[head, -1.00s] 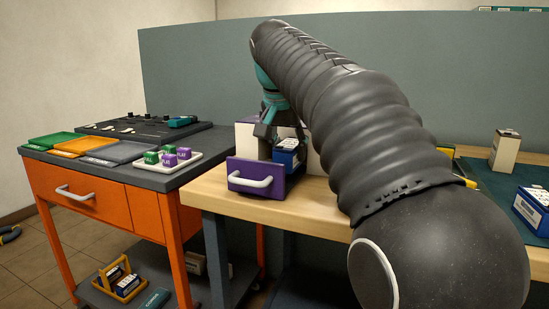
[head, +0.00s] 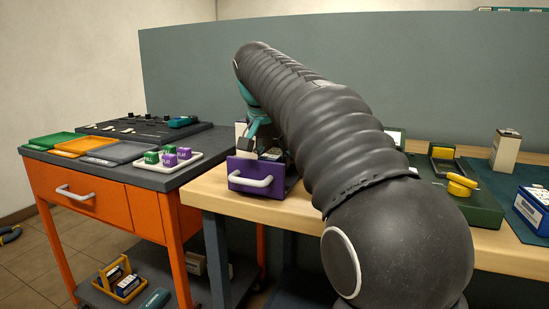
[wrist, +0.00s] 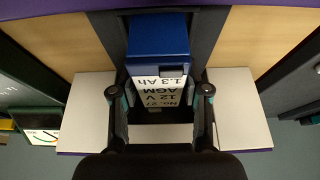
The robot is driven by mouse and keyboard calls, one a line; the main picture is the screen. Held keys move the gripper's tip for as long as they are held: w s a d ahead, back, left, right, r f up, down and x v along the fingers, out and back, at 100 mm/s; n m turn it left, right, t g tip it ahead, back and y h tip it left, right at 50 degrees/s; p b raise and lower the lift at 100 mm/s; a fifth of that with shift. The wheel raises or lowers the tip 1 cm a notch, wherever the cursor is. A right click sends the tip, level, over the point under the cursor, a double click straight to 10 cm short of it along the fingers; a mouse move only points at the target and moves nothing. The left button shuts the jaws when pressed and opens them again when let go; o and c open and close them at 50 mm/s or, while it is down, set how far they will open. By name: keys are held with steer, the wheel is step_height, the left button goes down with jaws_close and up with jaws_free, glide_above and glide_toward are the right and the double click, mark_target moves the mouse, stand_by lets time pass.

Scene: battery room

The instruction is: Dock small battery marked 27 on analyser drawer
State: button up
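The small battery (wrist: 159,45) is blue with a white label reading No. 27, 12 V AGM, 1.3 Ah. In the wrist view it stands between the dark side walls of the analyser drawer; whether it is fully seated I cannot tell. My gripper (wrist: 160,95) has one finger on each side of its labelled top, with narrow gaps, so it looks open around it. The drawer (head: 240,174) is pulled out, with a purple front and pale handle. The pale analyser body (wrist: 241,105) lies behind it. In the head view my arm mostly hides the battery.
A workbench (head: 207,190) carries the drawer. An orange cart (head: 90,200) at left holds coloured trays and a white tray (head: 194,164) of small green and purple blocks. A green case (head: 480,212) and another blue battery (head: 531,207) are at right.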

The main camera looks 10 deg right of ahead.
steer(key=shift+o, duration=1.4)
steer(key=p+v, duration=0.3)
steer(key=v, duration=0.9)
steer(key=shift+r, duration=0.2)
steer(key=shift+d, duration=0.15)
